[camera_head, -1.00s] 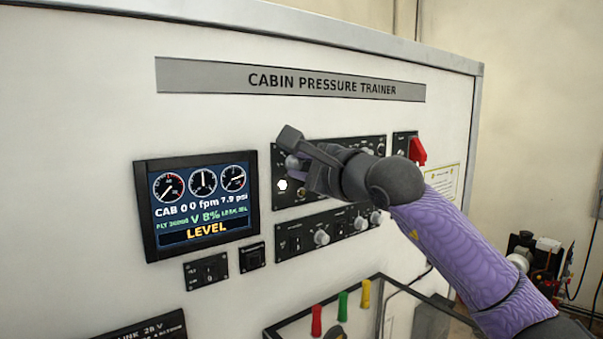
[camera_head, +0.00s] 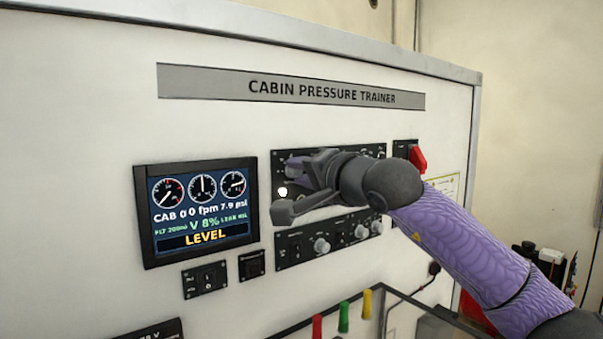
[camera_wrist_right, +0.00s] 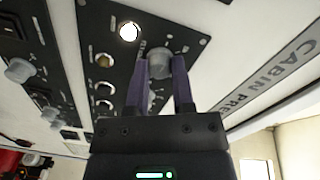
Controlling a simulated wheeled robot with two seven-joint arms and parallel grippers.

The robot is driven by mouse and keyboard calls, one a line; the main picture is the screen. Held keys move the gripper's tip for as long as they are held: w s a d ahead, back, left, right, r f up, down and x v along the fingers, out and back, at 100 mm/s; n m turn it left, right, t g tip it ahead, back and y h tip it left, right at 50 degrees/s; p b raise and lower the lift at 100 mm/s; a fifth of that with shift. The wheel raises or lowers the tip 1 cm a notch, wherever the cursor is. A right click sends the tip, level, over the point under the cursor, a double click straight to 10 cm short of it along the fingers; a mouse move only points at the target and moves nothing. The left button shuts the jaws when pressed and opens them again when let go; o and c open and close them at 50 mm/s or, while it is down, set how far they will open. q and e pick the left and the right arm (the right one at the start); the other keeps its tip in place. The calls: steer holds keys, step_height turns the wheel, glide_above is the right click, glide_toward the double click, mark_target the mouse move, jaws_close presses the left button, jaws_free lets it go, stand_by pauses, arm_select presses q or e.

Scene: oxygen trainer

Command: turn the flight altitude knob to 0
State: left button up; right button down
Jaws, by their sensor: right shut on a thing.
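The grey flight altitude knob (camera_wrist_right: 160,60) is on the black upper panel (camera_wrist_right: 88,25) of the cabin pressure trainer. In the right wrist view it sits between the purple fingers of my right gripper (camera_wrist_right: 160,82), which is shut on it. In the head view my right gripper (camera_head: 304,178) is at the left part of the upper panel and hides the knob there. The display (camera_head: 200,208) shows "CAB 0 0 fpm 7.9 psi" and "LEVEL"; its small FLT figure is hard to read. My left gripper is not in view.
A lit white round light (camera_head: 282,191) is beside the gripper. A lower panel with knobs (camera_head: 322,245) sits just below. A red guarded switch (camera_head: 418,158) is to the right. Red, green and yellow levers (camera_head: 343,316) stand lower down.

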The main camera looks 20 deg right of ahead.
steer(key=shift+f+n, duration=0.25)
steer(key=shift+n, duration=0.65)
steer(key=c, duration=0.9)
jaws_free()
steer(key=o, duration=0.4)
steer(key=shift+r, duration=0.15)
steer(key=shift+s, duration=0.1)
steer(key=b+v, duration=0.4)
steer(key=v, duration=0.5)
steer(key=shift+s+d+b, duration=0.15)
steer(key=shift+s+b, duration=0.2)
